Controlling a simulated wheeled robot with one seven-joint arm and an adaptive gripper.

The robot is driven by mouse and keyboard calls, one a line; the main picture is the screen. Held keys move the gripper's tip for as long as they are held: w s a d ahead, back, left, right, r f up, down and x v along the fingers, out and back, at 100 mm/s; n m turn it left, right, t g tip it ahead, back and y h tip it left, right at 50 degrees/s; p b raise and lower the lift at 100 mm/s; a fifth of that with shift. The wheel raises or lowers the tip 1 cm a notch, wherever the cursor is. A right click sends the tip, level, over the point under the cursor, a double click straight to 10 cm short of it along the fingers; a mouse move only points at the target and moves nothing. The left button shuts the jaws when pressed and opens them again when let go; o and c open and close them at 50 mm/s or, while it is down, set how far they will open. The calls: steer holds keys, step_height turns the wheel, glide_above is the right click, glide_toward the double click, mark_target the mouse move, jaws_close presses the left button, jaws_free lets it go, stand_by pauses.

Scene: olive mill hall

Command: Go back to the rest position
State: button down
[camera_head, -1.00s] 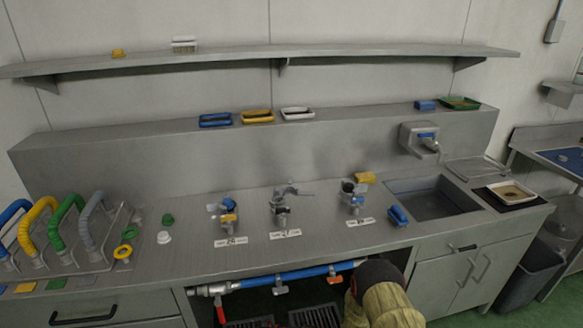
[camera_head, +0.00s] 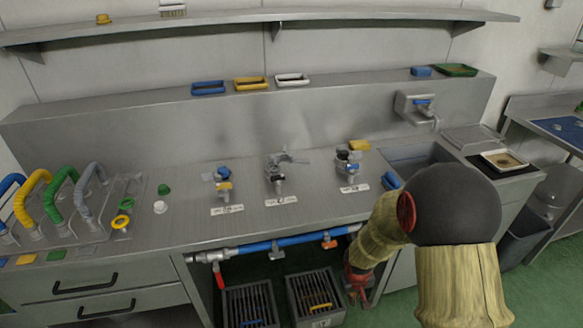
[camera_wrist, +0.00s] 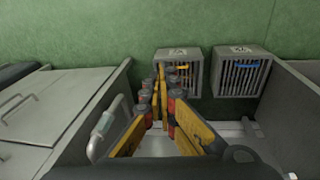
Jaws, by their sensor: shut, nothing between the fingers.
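My gripper (camera_wrist: 165,80) shows in the wrist view with its yellow and black fingers together and nothing between them. In the head view my arm reaches in at the lower right, over the front of the counter. My gripper end there (camera_head: 357,282) hangs beside the open bay under the counter, partly hidden by the arm. It looks apart from the crates and the pipe.
Two slatted crates (camera_head: 250,304) (camera_head: 316,297) stand in the bay below a blue pipe (camera_head: 285,244) with valves. The counter (camera_head: 180,230) carries several taps. A sink (camera_head: 418,157) lies behind my arm. Green floor (camera_head: 395,300) shows in front.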

steer(key=s+r+t, duration=0.1)
steer(key=s+r, duration=0.6)
steer(key=r, duration=0.5)
steer(key=s+r+m+t, duration=0.1)
steer(key=s+r, duration=0.6)
steer(key=r, duration=0.5)
steer(key=s+a+r+m+t+y, duration=0.1)
steer(key=s+r+t, duration=0.1)
steer(key=s+r, duration=0.5)
step_height(320, 180, up, 5)
steer(key=shift+r, duration=0.15)
steer(key=shift+s, duration=0.1)
